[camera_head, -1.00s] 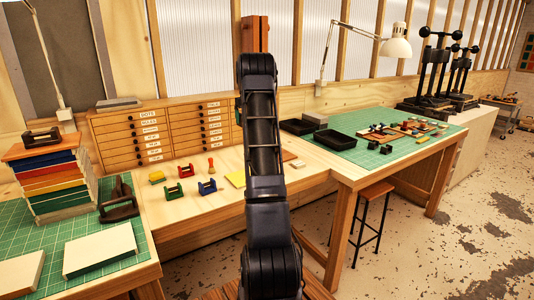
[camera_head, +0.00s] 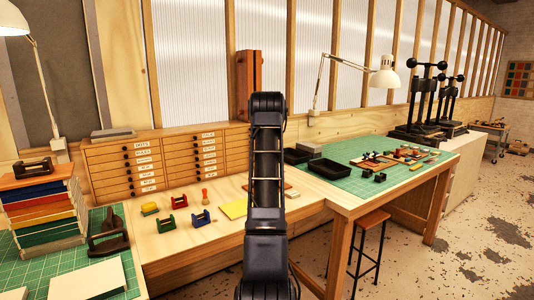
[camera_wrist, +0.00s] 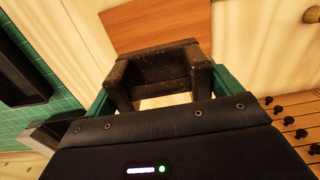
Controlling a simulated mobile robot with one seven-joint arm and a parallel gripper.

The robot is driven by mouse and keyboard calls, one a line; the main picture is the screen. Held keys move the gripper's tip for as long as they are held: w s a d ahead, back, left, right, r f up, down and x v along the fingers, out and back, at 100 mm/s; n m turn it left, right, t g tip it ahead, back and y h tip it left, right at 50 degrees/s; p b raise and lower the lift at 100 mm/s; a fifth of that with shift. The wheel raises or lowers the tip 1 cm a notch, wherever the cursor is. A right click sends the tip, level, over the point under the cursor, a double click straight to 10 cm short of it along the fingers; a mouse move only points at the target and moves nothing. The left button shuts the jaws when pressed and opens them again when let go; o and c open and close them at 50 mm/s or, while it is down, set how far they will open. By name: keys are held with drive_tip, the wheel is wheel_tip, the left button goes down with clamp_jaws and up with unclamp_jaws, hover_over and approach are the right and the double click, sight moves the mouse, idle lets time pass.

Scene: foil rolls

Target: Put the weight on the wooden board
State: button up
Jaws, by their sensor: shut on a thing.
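A dark, speckled, worn metal weight (camera_wrist: 155,75) with a raised handle bar is held between the green-edged fingers of my gripper (camera_wrist: 163,90) in the wrist view. A plain orange-brown wooden board (camera_wrist: 155,25) lies on the pale surface just beyond the weight at the top of that view. The weight partly covers the board's near edge, and I cannot tell the height between them. In the head view my raised arm hides the gripper and the held weight. Only a small brown piece shows beside the arm there, and I cannot tell whether it is the board.
A drawer cabinet (camera_head: 155,160) stands at the back left. A black tray (camera_head: 325,166) sits on the right green mat. Red, blue and green small holders and a yellow sheet (camera_head: 233,209) lie left of my arm. A desk lamp (camera_head: 384,80) rises behind the right table.

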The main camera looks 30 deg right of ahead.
wheel_tip(320, 180, down, 14)
drive_tip(key=shift+r, duration=0.25)
idle(0.5)
drive_tip(key=shift+f, duration=0.15)
drive_tip(key=o, duration=1.6)
drive_tip(key=shift+o, duration=0.2)
